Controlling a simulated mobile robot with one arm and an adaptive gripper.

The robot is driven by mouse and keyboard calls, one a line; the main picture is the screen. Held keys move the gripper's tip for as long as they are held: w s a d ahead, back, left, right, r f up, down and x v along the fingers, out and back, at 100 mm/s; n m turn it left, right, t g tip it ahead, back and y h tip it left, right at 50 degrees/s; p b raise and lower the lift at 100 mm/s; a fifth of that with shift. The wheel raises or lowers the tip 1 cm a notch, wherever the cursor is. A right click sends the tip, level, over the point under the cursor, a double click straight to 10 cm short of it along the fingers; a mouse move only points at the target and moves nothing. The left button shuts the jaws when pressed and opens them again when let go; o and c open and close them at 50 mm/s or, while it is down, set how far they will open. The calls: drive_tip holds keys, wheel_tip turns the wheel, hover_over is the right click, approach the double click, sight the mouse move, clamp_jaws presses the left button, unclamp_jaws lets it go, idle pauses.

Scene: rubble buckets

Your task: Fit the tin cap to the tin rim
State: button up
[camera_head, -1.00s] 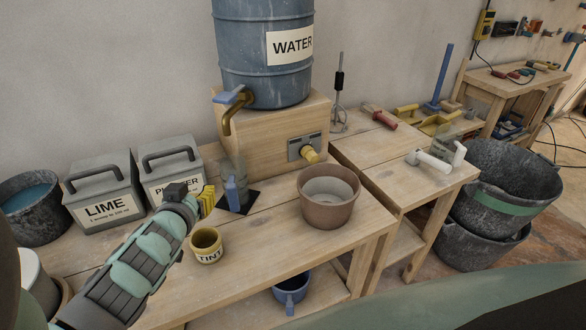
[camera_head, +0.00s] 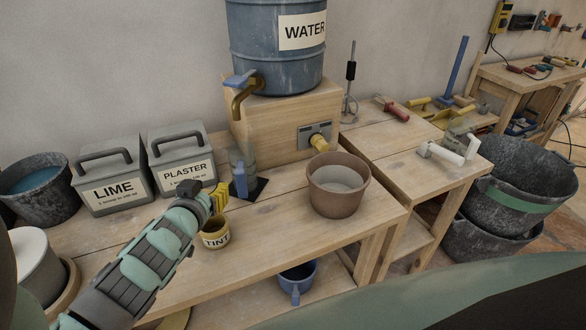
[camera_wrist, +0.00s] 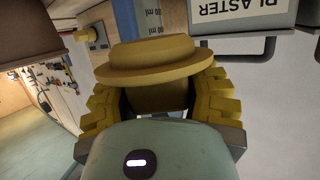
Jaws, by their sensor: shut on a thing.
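The tint tin (camera_head: 215,236), a small yellow pot with a "TINT" label, stands upright on the wooden bench in the head view. My gripper (camera_head: 219,197) is just above and behind its rim, and the fingers and wrist partly hide the tin's mouth. In the wrist view my gripper (camera_wrist: 160,100) has its yellow ribbed fingers shut on the yellow tin cap (camera_wrist: 155,62), a round piece with a wide flange. The cap cannot be made out in the head view. I cannot tell whether it touches the rim.
A clear measuring cup (camera_head: 242,165) with a blue handle stands on a dark pad close behind the gripper. The plaster box (camera_head: 183,165) and lime box (camera_head: 112,182) are at left. A brown bucket (camera_head: 338,190) stands at right. Bench between tin and bucket is clear.

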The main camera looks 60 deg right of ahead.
drive_tip(key=shift+f+b, duration=1.05)
drive_tip(key=shift+f, duration=0.5)
drive_tip(key=shift+f+b, duration=0.9)
drive_tip(key=shift+f, duration=0.2)
idle(0.5)
drive_tip(key=shift+f, duration=0.15)
clamp_jaws()
drive_tip(key=o, duration=1.2)
unclamp_jaws()
drive_tip(key=shift+v, duration=5.95)
